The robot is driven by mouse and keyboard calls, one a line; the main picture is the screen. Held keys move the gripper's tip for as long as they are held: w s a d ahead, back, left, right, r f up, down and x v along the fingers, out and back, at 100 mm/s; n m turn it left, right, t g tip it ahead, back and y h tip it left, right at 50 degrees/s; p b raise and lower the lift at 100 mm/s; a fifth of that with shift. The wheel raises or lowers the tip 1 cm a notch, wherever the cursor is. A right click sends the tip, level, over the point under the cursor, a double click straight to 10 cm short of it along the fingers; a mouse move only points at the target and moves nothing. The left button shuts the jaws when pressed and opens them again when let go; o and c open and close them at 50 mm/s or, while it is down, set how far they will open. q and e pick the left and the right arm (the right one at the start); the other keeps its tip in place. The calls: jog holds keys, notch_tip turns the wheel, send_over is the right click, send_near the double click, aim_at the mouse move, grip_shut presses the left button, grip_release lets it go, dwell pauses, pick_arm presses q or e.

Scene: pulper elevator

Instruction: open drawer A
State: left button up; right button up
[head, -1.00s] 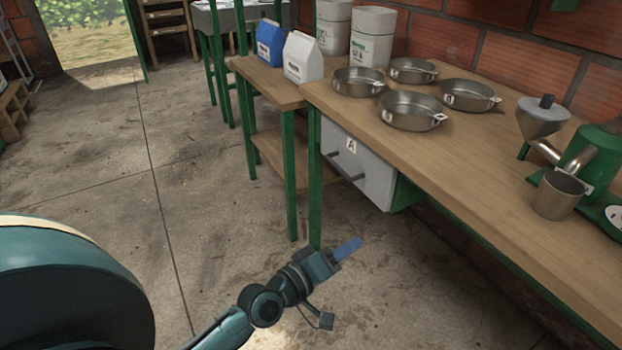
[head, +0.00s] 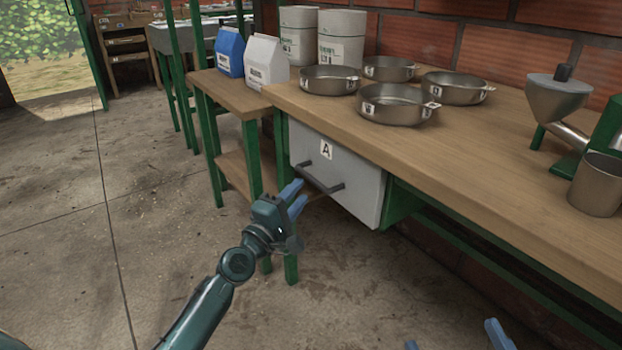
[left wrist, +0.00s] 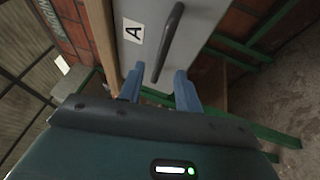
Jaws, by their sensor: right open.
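Drawer A (head: 357,188) is a light grey front under the wooden worktop, with a white "A" label and a dark bar handle (head: 319,180). It looks closed. In the left wrist view the drawer front (left wrist: 198,30) and the handle (left wrist: 168,42) lie just ahead of the fingers. My left gripper (head: 294,198) is open and empty, its blue fingers pointing at the drawer just short of the handle's left end. The left wrist view shows the fingers (left wrist: 159,88) apart, with the handle beyond the gap. My right gripper (head: 455,345) shows only its fingertips at the bottom edge, spread apart.
Several metal pans (head: 398,104) stand on the worktop (head: 480,150) above the drawer. A metal cup (head: 598,185) and a grinder funnel (head: 556,98) are at the right. Green table legs (head: 252,160) stand left of the drawer. The floor in front is clear.

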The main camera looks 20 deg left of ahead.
aim_at(311, 176)
pick_arm(q)
jog(key=x, duration=0.6)
jog(key=shift+w+b, duration=0.2)
jog(key=shift+b, duration=0.2)
grip_shut()
